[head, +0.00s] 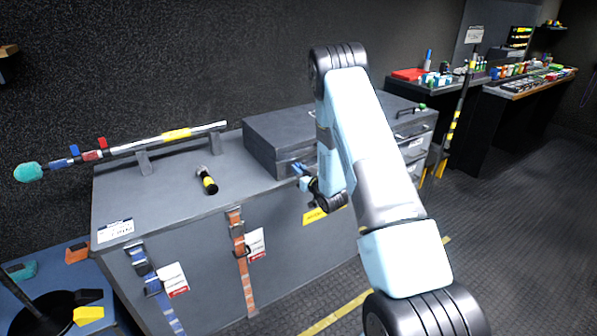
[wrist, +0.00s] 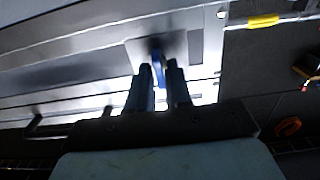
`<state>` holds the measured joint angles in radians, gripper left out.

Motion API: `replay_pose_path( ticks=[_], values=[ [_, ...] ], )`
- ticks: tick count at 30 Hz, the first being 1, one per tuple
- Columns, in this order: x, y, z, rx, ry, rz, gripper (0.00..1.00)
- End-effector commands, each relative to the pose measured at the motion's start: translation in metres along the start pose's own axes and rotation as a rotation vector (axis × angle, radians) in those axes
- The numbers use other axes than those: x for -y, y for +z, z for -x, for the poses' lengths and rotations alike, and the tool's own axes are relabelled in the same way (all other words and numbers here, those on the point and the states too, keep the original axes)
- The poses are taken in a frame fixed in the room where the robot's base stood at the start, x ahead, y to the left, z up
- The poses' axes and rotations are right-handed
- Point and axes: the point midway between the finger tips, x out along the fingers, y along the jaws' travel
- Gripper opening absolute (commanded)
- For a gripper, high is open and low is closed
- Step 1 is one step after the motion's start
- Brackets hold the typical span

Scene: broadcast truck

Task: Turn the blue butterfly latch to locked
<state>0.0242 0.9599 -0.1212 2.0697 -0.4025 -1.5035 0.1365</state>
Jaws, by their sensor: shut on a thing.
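The blue butterfly latch (wrist: 158,66) stands on a pale plate on the front of the grey case (wrist: 100,60) in the wrist view. My gripper (wrist: 161,72) is shut on the latch, with one dark finger on each side of it. In the head view the grey case (head: 275,138) lies on the grey chest. My gripper (head: 303,176) is at its front face, where a small blue part of the latch (head: 297,168) shows. My arm covers the right part of the case front. I cannot tell the latch's exact angle.
The chest top (head: 150,195) holds a yellow-banded black cylinder (head: 208,183) and a pole with a teal end (head: 110,152) on two supports. Orange (head: 240,250) and blue (head: 150,275) straps hang on its front. Open floor lies at right.

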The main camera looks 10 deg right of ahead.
Motion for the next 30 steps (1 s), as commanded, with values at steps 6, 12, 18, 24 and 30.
replay_pose_path(
  ticks=[6, 12, 18, 24, 30],
  values=[
    [0.0005, 0.0002, 0.0004, 0.000, -0.004, -0.044, 0.00],
    [-0.0013, 0.0003, 0.0008, -0.001, -0.003, -0.156, 0.00],
    [-0.0031, 0.0007, 0.0010, -0.001, -0.001, -0.329, 0.00],
    [-0.0038, 0.0015, 0.0009, 0.000, -0.001, -0.520, 0.00],
    [-0.0051, 0.0027, 0.0012, 0.001, 0.000, -0.711, 0.00]
  ],
)
